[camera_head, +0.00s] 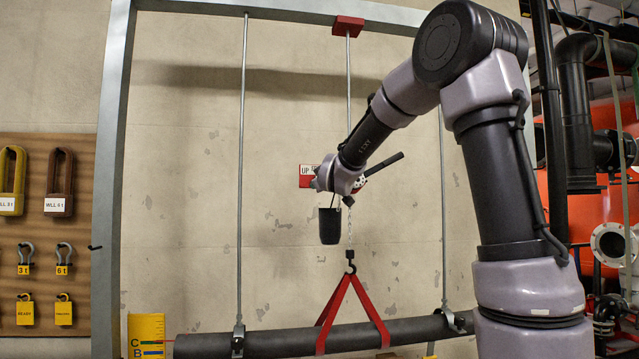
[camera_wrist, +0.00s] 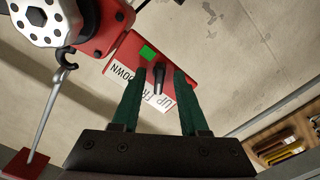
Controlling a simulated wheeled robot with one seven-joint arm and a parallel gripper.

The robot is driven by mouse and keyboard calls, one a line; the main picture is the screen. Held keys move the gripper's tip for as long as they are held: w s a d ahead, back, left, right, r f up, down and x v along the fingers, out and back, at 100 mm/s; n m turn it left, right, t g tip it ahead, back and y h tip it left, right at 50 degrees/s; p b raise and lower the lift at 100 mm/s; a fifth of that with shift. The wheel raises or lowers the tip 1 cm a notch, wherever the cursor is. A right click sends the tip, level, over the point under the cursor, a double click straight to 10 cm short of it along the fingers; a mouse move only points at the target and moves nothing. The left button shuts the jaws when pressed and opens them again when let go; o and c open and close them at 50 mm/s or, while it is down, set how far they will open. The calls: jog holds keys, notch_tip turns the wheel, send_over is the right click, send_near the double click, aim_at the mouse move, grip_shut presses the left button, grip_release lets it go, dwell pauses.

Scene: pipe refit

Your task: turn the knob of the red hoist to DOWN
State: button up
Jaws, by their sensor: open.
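The red hoist (camera_wrist: 95,25) shows at the upper left of the wrist view, with a round pale plate on its body. Its red panel (camera_wrist: 132,45) carries a green square and a white label reading UP, a partly hidden middle word, and DOWN. The black knob (camera_wrist: 158,72) stands on the panel, its pale-edged end toward the label; I cannot tell its exact setting. My gripper (camera_wrist: 158,76) is open, its two green fingers on either side of the knob, with gaps visible. In the head view the panel (camera_head: 306,181) shows beside my wrist, which hides the fingers and knob.
A chain and red sling (camera_head: 332,305) hold a dark pipe (camera_head: 280,343) below the hoist. A black bucket (camera_head: 329,226) hangs beside the chain. A black lever (camera_head: 384,164) sticks out right of my wrist. Steel rods (camera_head: 241,180) hang from the grey frame (camera_head: 112,120).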

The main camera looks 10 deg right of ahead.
jog(key=shift+w, duration=0.1)
grip_shut()
jog(key=shift+m, duration=0.3)
jog(key=m, duration=1.3)
jog(key=shift+d, duration=0.1)
dwell(0.5)
grip_release()
